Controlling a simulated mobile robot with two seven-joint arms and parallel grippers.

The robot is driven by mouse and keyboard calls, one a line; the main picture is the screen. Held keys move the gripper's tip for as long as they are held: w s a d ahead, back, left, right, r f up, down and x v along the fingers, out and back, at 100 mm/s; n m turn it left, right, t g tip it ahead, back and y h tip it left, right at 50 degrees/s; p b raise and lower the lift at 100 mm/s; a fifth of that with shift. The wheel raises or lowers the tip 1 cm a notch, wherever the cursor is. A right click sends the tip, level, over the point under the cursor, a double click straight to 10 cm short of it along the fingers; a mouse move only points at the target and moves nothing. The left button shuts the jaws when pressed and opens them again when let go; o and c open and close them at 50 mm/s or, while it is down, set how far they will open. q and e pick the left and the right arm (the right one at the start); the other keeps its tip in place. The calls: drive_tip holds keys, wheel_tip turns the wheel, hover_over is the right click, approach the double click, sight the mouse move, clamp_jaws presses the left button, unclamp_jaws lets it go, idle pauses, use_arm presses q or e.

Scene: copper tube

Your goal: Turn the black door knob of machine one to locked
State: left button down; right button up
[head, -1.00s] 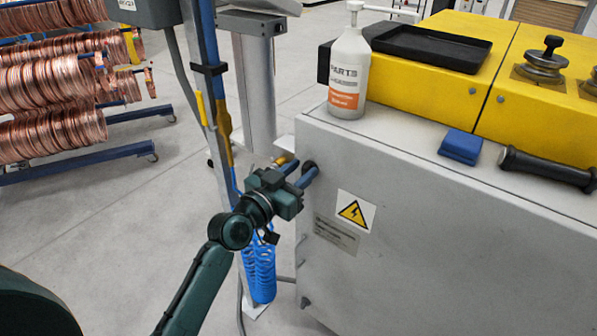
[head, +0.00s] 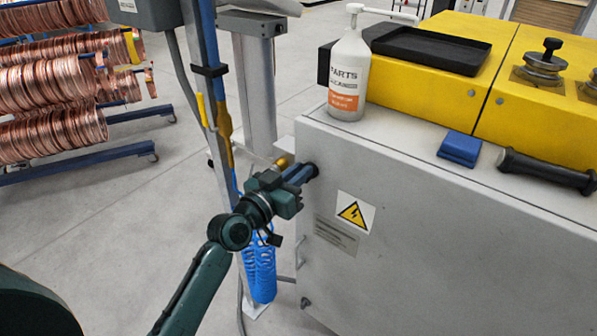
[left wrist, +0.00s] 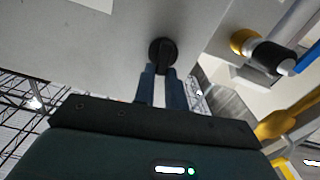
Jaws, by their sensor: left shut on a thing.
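The black door knob (left wrist: 162,54) sits on the grey door of the machine, high in the left wrist view. My left gripper (left wrist: 162,74) has its two blue fingers on either side of the knob's grip and is shut on it. In the head view the left gripper (head: 308,174) reaches the upper left edge of the machine cabinet (head: 420,225), and the knob (head: 312,170) is mostly hidden by the fingers. My right gripper is not in view.
A grey post with a coiled blue hose (head: 261,270) stands close beside my left gripper. A brass fitting (head: 284,161) is just behind it. Copper coils (head: 60,95) hang at left.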

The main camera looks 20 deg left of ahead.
use_arm(q)
drive_tip(key=n, duration=0.2)
drive_tip(key=n+p, duration=0.1)
drive_tip(key=n, duration=0.1)
drive_tip(key=a+n+p, duration=0.1)
drive_tip(key=n, duration=0.2)
drive_tip(key=shift+w+f, duration=0.15)
drive_tip(key=shift+f, duration=0.05)
drive_tip(key=n, duration=0.4)
drive_tip(key=shift+w+a+f+n, duration=0.1)
drive_tip(key=shift+a+f+n, duration=0.1)
drive_tip(key=shift+f+n, duration=0.15)
drive_tip(key=n, duration=0.4)
drive_tip(key=shift+f+n+p, duration=0.3)
drive_tip(key=shift+n+p, duration=0.05)
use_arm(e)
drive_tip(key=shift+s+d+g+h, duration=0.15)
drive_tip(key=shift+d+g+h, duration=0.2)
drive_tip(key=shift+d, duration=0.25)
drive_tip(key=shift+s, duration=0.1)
use_arm(q)
drive_tip(key=c, duration=1.4)
unclamp_jaws()
drive_tip(key=shift+c, duration=0.2)
